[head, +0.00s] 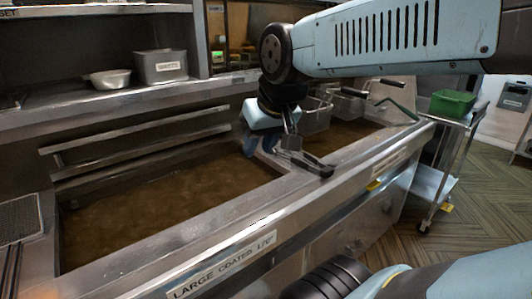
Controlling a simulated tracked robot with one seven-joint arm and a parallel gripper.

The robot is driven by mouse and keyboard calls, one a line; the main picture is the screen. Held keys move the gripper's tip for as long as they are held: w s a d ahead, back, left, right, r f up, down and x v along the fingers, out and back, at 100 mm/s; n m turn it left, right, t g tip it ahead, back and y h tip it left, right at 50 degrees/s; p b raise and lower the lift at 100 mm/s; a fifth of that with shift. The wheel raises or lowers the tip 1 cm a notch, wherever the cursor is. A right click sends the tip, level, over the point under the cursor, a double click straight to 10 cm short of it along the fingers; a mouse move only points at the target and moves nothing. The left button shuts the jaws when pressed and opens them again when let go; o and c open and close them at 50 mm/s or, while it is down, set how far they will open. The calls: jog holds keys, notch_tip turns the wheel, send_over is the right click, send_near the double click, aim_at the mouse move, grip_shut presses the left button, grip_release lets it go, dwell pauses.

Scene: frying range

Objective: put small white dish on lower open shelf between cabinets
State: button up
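My gripper (260,148) hangs from my arm over the fryer, near the divider between the two oil wells. Its two blue fingers point down and look apart, with nothing visible between them. A small pale bowl (110,79) stands on the ledge behind the fryer at the upper left, well away from my gripper. It is the only dish-like thing in view, and I cannot tell whether it is the small white dish. I cannot make out a lower open shelf between cabinets.
The large oil well (150,210) lies at left, below the metal ledge (50,112). A labelled metal container (161,67) stands beside the bowl. Fry baskets (316,114) sit behind my gripper. A green bin (453,103) rests on a cart at right. Floor (465,240) is clear there.

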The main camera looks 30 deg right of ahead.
jog(key=shift+s+f+h, duration=0.15)
jog(key=shift+s+f, duration=0.1)
jog(key=shift+s, duration=0.45)
jog(key=shift+s+f+h, duration=0.15)
jog(key=shift+s+f, duration=0.1)
jog(key=shift+s, duration=0.4)
